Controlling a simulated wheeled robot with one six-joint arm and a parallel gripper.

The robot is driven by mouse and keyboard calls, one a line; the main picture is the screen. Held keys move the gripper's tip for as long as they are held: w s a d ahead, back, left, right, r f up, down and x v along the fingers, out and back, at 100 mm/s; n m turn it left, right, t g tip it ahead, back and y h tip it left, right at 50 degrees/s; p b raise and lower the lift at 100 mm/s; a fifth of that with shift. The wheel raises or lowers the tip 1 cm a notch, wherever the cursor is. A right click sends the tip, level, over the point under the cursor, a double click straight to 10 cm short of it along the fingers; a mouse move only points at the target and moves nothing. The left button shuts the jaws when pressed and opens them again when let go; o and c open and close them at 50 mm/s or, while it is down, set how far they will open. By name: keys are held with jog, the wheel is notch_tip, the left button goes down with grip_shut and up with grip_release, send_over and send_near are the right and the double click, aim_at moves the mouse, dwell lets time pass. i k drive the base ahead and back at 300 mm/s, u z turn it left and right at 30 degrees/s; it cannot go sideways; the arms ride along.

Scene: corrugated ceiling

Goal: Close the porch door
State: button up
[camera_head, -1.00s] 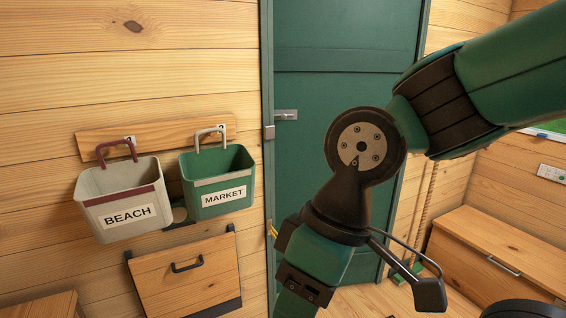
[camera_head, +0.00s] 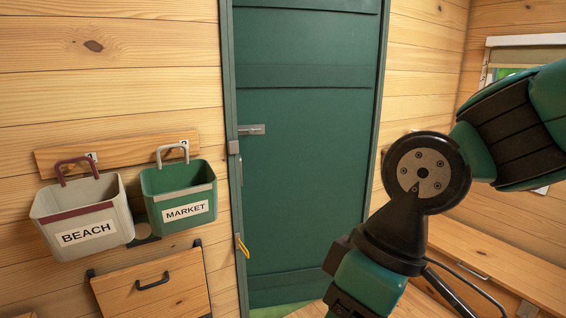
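The porch door (camera_head: 310,150) is a tall dark green panel in the middle of the head view, standing within its green frame (camera_head: 228,100). My gripper is below the picture and out of view.
A grey BEACH bin (camera_head: 85,222) and a green MARKET bin (camera_head: 180,200) hang on the wooden wall left of the door. A wooden fold-down panel (camera_head: 150,290) is below them. A wooden bench (camera_head: 500,265) stands at the right, under a window. A yellow loop (camera_head: 242,246) hangs by the frame.

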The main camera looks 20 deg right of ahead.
aim_at(305, 71)
jog(key=z, duration=0.85)
jog(key=i, duration=1.45)
jog(key=u, duration=0.75)
jog(key=i, duration=0.55)
jog(key=u, duration=0.55)
